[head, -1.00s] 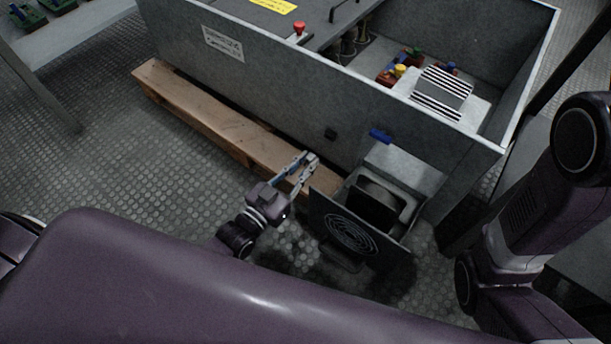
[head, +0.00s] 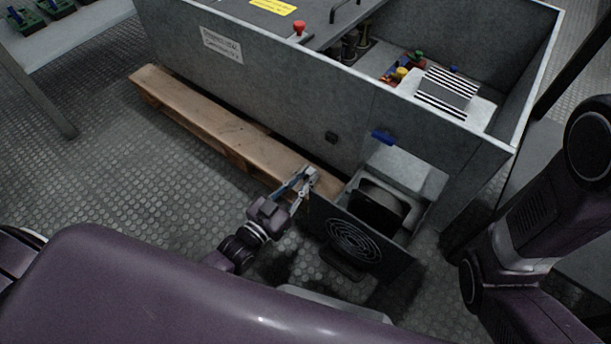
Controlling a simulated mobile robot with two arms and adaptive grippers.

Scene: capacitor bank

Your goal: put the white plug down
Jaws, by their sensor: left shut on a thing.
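My left gripper (head: 309,176) is in the middle of the head view, in front of the grey cabinet and over the near end of the wooden beam. Its fingers are closed together on a small pale thing at their tips, which looks like the white plug (head: 312,173); most of it is hidden by the fingers. It is held near the upper left corner of the opened panel with the round fan grille. I cannot tell whether it touches anything else. My right arm stands at the right edge of the view, but its gripper is out of the picture.
The grey cabinet (head: 290,105) fills the upper middle. The fan panel (head: 352,240) stands open in front of its bay. A blue handle (head: 383,138) and a dark socket (head: 331,137) are on the cabinet wall. The wooden beam (head: 210,125) lies along its base. Patterned floor (head: 120,170) is clear at left.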

